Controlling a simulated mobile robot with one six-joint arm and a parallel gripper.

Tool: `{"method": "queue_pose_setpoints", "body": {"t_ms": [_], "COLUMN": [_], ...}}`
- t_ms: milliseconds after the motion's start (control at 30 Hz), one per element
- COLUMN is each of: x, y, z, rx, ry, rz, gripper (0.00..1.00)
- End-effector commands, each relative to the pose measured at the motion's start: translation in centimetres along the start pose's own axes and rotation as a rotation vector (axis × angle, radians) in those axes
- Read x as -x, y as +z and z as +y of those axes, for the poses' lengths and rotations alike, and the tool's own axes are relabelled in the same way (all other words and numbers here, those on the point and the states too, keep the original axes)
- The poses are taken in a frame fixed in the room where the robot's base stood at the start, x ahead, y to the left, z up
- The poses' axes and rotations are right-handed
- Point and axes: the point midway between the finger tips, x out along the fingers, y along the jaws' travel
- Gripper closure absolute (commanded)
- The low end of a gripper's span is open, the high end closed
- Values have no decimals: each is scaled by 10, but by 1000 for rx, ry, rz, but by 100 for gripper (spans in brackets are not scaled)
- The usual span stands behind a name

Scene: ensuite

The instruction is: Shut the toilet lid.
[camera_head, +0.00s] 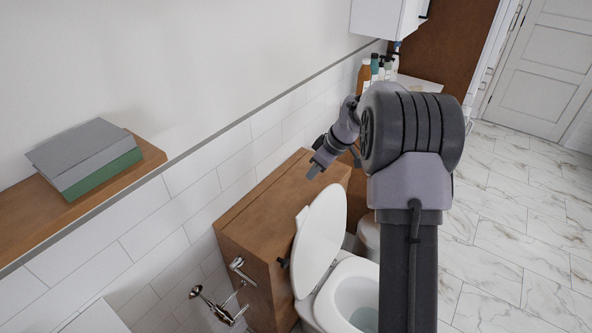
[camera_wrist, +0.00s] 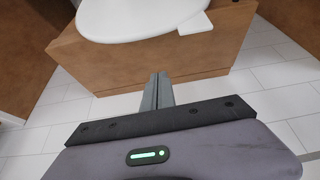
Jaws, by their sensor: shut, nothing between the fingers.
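The toilet lid (camera_head: 321,240) is white and stands raised, leaning back near the wooden box (camera_head: 265,215) behind it. The open white toilet bowl (camera_head: 352,300) is below it, partly hidden by my arm. My gripper (camera_head: 313,172) is shut and empty, above the wooden box and just above the lid's upper edge in the head view. In the wrist view my gripper (camera_wrist: 158,80) points toward the wooden box, and a white rounded lid-like piece (camera_wrist: 150,18) shows beyond the fingertips, apart from them.
A wooden shelf (camera_head: 145,160) with books (camera_head: 88,158) runs along the left wall. A metal fixture (camera_head: 215,305) sticks out beside the toilet. Bottles (camera_head: 375,68) stand at the back. The marble-patterned floor (camera_head: 510,235) on the right is clear.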

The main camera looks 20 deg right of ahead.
Motion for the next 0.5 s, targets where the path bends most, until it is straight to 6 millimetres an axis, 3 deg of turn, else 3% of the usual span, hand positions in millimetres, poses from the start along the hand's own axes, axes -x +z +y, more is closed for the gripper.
{"method": "queue_pose_setpoints", "body": {"t_ms": [400, 500], "x": [-88, -99], "y": [2, 7], "z": [-2, -1], "rx": [0, -2], "ry": [-2, 0], "rz": [-2, -1], "gripper": [100, 100]}}
